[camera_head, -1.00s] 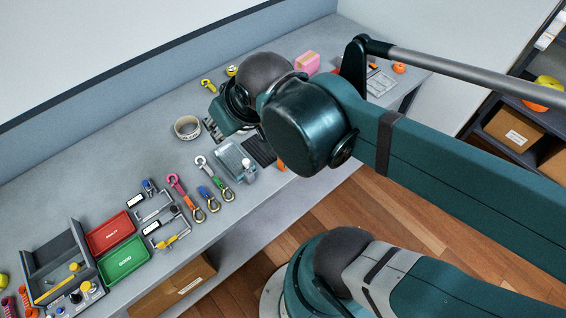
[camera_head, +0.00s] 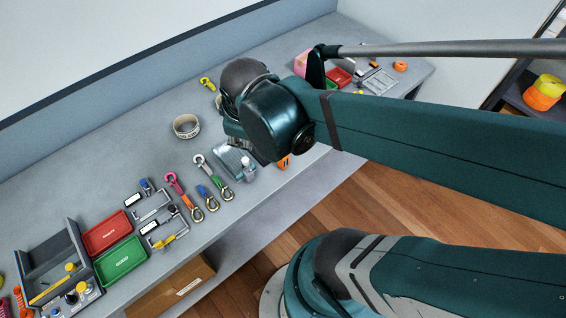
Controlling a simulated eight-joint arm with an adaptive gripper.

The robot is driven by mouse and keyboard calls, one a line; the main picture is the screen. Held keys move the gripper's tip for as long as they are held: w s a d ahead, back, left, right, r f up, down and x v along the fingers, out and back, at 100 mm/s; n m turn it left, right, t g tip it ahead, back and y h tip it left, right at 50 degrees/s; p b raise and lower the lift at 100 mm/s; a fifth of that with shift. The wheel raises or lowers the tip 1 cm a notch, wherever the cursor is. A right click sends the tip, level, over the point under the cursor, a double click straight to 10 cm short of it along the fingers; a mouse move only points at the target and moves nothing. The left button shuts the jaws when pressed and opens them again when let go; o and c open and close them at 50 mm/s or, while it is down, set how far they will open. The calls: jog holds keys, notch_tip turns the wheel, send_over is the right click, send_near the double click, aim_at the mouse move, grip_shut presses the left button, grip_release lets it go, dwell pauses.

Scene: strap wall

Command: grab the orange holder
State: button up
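An orange piece (camera_head: 284,162) shows at the front edge of the bench, partly covered by my arm. It may be the orange holder, but its full shape is hidden. My gripper (camera_head: 234,132) is over the middle of the bench, just left of and behind the orange piece in the picture. My own wrist joints cover most of it, and its fingertips cannot be made out. I cannot tell whether it is open or holds anything.
A grey tray (camera_head: 226,157) with a small bottle (camera_head: 247,168) lies just below my gripper. A tape roll (camera_head: 186,127), hooked straps (camera_head: 207,196), a red tray (camera_head: 108,232) and a green tray (camera_head: 121,262) lie left. An orange ring (camera_head: 400,66) is far right.

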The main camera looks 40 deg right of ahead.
aim_at(283, 161)
jog(key=s+d+f+n+g+h+b, duration=0.2)
jog(key=s+d+f+n+g, duration=0.1)
jog(key=d+f+n, duration=0.5)
jog(key=shift+d+f+n+g+h+b, duration=0.35)
jog(key=shift+f+n+g, duration=0.25)
jog(key=shift+f+n, duration=1.6)
jog(key=shift+s+f+m, duration=0.1)
jog(key=shift+f+m, duration=0.4)
jog(key=shift+b+x, duration=0.35)
jog(key=shift+x, duration=0.95)
jog(key=shift+f, duration=0.15)
jog(key=shift+b+x, duration=0.8)
jog(key=shift+x, duration=1.65)
jog(key=c, duration=1)
